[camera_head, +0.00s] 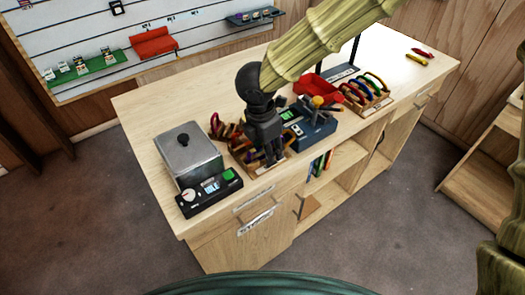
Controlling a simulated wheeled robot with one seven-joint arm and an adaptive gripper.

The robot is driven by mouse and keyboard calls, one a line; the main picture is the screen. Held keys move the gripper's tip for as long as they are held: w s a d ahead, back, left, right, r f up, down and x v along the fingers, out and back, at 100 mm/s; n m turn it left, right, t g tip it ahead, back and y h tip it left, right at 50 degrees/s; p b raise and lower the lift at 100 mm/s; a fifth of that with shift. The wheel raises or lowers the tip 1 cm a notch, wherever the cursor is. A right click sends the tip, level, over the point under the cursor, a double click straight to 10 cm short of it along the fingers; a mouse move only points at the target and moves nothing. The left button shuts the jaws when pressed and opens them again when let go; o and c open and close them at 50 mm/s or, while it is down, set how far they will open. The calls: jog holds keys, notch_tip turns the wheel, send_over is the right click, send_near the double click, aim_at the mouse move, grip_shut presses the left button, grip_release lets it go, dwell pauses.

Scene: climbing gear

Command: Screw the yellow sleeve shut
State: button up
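My gripper (272,158) is black and points down over a wooden rack (245,168) near the front edge of the counter. The rack holds several dark red and orange looped pieces of gear (222,130), partly hidden behind my gripper. I cannot make out a yellow sleeve on them. The fingertips reach down among the gear, and whether they touch or hold anything is too small to tell. A second rack (380,104) to the right holds several colored carabiners (366,88), red, yellow, green and blue among them.
A lidded metal pot (190,155) and a black control box (210,192) stand left of my gripper. A yellow tool (416,60) lies far right. The counter (150,108) is bare at back left.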

jog(key=shift+r, duration=0.3)
jog(key=shift+r+p, duration=0.35)
jog(key=shift+p, duration=0.15)
jog(key=shift+r+p, duration=0.6)
jog(key=shift+r, duration=0.2)
jog(key=shift+w+a+p, duration=0.4)
jog(key=shift+w+a, duration=0.2)
jog(key=shift+w, duration=0.3)
jog(key=shift+f, duration=0.1)
jog(key=shift+s+d+f+b, duration=0.15)
jog(key=shift+f+b, duration=0.35)
jog(key=shift+f, duration=0.2)
jog(key=shift+s+d+f+b, duration=0.1)
jog(key=shift+s+f+b, duration=0.05)
jog(key=shift+f+b, duration=0.45)
